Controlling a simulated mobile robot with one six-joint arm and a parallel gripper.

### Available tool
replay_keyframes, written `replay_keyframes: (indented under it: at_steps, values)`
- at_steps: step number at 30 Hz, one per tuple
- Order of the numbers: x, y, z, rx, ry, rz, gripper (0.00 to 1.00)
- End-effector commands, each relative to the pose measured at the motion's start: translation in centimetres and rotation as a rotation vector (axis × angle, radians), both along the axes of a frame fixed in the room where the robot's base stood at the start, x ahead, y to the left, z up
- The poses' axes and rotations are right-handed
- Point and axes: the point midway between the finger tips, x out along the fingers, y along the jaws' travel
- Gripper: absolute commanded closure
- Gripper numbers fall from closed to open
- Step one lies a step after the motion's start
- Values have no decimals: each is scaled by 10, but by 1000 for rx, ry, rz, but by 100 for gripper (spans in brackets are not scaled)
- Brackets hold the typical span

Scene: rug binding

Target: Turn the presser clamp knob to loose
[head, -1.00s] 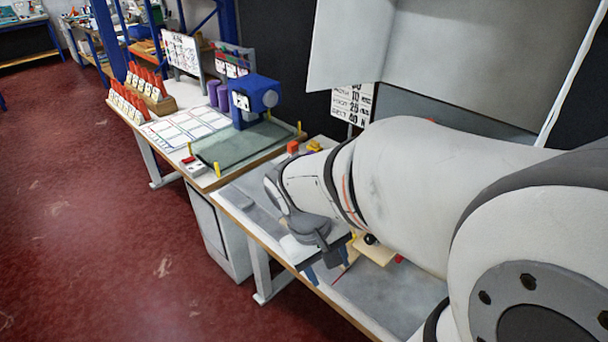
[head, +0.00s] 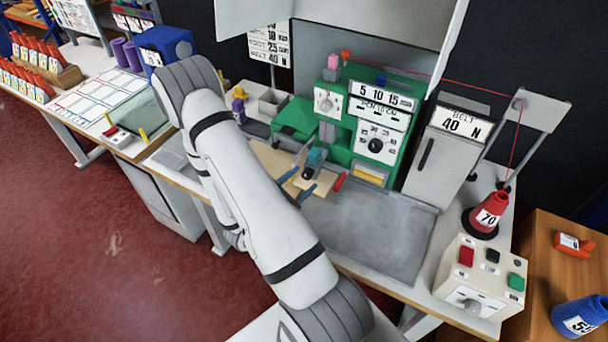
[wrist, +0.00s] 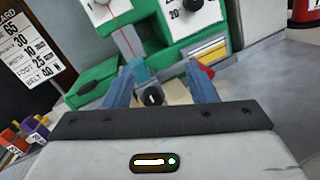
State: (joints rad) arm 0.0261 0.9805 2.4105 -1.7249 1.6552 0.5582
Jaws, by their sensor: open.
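A dark round knob with a white mark (wrist: 152,96) sits low on a teal block, in front of the green machine; I take it for the presser clamp knob. In the head view it shows as a dark knob (head: 308,173) on the teal block (head: 317,156). My gripper (head: 298,184) is open, its blue fingers pointing toward the knob. In the wrist view my gripper (wrist: 160,76) has one finger on each side of the knob, with gaps visible. I cannot tell whether the fingertips reach as deep as the knob. No loose or tight marking is legible.
The green sewing machine (head: 395,125) stands behind, with a black dial (head: 376,145). A red lever (head: 340,181) is just right of the fingers. A grey cabinet (head: 440,155), red thread cone (head: 487,215) and control box (head: 480,280) stand right. The grey worktop (head: 375,235) is clear.

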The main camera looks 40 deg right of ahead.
Motion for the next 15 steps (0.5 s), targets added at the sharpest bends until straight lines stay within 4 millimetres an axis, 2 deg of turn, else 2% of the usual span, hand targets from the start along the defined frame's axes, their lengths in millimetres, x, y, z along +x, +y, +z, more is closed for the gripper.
replay_keyframes:
  at_steps: [1, 3, 6, 10, 15]
  values:
    - [3, 2, -15, -3, 34, 60, 48]
    - [7, 6, -31, -2, 59, 135, 48]
    - [11, 11, -50, 6, 82, 216, 48]
    - [13, 15, -63, 15, 95, 269, 48]
    - [18, 7, -64, 19, 95, 281, 48]
